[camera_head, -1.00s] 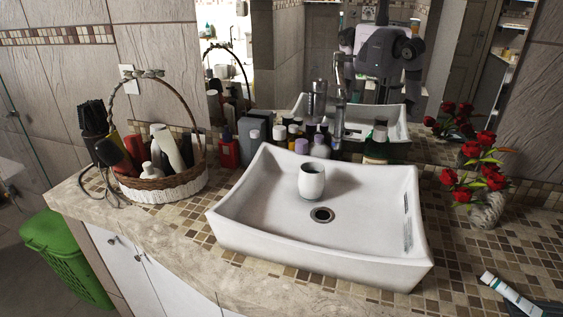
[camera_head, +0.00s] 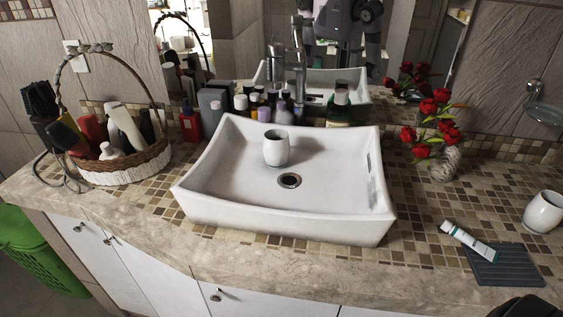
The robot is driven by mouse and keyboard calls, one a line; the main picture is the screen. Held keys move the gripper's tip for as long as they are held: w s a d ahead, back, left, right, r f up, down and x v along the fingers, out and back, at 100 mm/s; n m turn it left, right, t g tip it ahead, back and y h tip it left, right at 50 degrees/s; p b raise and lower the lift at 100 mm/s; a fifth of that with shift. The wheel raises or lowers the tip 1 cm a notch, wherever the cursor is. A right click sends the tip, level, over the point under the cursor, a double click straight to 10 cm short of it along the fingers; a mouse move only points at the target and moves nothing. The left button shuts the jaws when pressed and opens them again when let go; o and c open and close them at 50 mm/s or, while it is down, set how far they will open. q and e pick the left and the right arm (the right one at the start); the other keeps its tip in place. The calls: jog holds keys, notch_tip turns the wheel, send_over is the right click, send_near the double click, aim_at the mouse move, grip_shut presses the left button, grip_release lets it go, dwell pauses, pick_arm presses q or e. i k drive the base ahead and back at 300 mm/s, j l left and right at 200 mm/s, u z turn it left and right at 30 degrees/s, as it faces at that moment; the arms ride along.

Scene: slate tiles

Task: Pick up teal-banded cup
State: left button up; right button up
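A white cup (camera_head: 276,147) stands upright in the sink (camera_head: 215,205), behind the drain. A second white cup (camera_head: 543,212) stands on the counter at the far right, partly cut by the picture edge. I cannot make out a teal band on either cup at this size. My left gripper is not in view. A dark rounded shape at the bottom right corner seems to be part of my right arm or gripper. Its fingers do not show, and it is apart from both cups.
A toothpaste tube (camera_head: 469,241) lies partly on a dark ridged mat (camera_head: 506,268). A vase of red roses (camera_head: 445,163) stands right of the sink. A basket (camera_head: 125,168) and several bottles stand left and behind. A green bin (camera_head: 35,262) is at lower left.

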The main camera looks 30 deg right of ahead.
aim_at(276, 146)
jog(key=j+z, duration=0.2)
jog(key=z, duration=0.15)
jog(key=i+j+z, duration=0.1)
jog(key=z, duration=0.25)
jog(key=j+z, duration=0.35)
